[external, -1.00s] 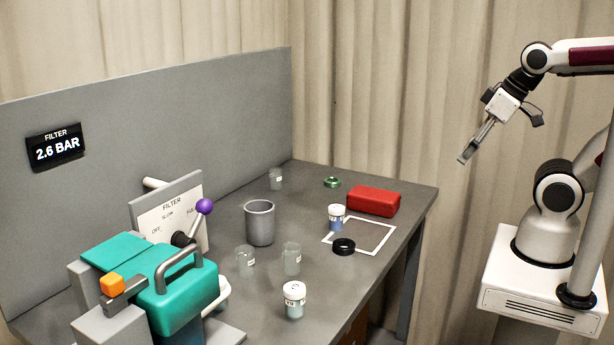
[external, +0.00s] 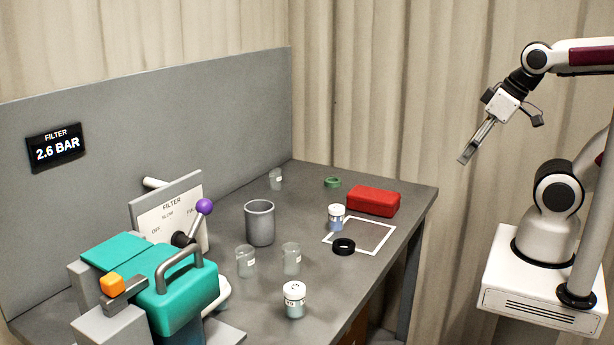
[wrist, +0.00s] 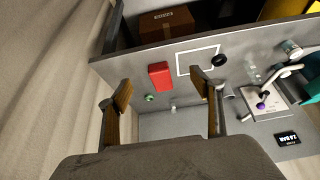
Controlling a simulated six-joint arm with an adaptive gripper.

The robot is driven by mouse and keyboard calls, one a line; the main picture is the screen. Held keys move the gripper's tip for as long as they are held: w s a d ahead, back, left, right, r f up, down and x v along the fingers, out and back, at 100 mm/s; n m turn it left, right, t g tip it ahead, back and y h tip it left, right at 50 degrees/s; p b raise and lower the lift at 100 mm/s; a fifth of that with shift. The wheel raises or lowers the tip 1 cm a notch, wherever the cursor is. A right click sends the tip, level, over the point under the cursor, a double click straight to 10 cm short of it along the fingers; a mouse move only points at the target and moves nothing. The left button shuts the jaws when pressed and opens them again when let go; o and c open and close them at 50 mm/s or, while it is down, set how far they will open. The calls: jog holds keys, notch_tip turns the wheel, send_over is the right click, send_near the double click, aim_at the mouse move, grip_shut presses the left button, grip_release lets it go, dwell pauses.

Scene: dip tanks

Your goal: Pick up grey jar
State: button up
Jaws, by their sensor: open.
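A small jar with a white lid and pale grey-blue contents (external: 294,302) stands upright at the front of the grey bench. A second white-lidded jar with blue contents (external: 336,220) stands at the left edge of a white square outline. A larger open grey cup (external: 260,224) stands near the bench's middle. I cannot tell for certain which of these is the grey jar. A white-lidded jar (wrist: 292,48) shows at the right in the wrist view. My gripper (external: 466,157) is open and empty, high up right of the bench, far from them all; its fingers also show in the wrist view (wrist: 163,92).
Clear beakers (external: 246,262) stand near the grey cup. A red box (external: 373,201), a green ring (external: 332,182) and a black ring (external: 343,246) lie towards the right. A teal filter machine (external: 175,290) with a purple-knobbed lever fills the left. A grey panel (external: 200,110) stands behind.

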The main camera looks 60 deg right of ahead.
dwell(0.3)
jog(key=w+a+n+t+y, duration=0.15)
jog(key=w+a, duration=0.35)
jog(key=w, duration=0.7)
jog(key=n+t+y, duration=0.2)
jog(key=t, duration=0.4)
send_near(260, 224)
jog(key=w+d, duration=0.1)
jog(key=w, duration=0.1)
jog(key=w+d+f, duration=0.1)
jog(key=w+d, duration=0.1)
jog(key=shift+f, duration=0.1)
jog(key=shift+x, duration=1.3)
jog(key=shift+w, duration=0.1)
